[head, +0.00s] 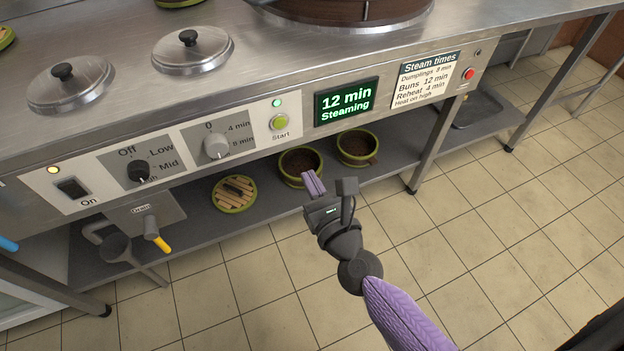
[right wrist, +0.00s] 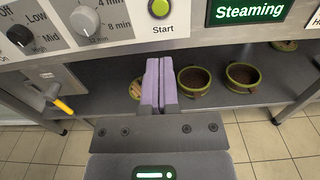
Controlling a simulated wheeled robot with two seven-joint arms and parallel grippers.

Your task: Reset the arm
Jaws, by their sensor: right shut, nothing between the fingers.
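My right gripper (head: 328,186) is in front of the steel steamer counter, below its control panel, and touches nothing. In the right wrist view its two purple fingers (right wrist: 158,85) are together with nothing between them. The green display (head: 346,101) reads "12 min Steaming". The round Start button (head: 280,122) is lit yellow-green with a small green light above it. My left gripper is not seen in either view; a bit of blue shows at the left edge of the head view, and I cannot tell what it is.
The panel holds a timer knob (head: 216,145), a heat knob (head: 139,170) and a power switch (head: 73,188). Two lidded wells (head: 193,50) are on the counter. The lower shelf (head: 395,158) holds green-rimmed pots (head: 357,147) and a slatted basket (head: 234,194). A yellow-handled drain valve (head: 156,232) sticks out. The tiled floor is clear.

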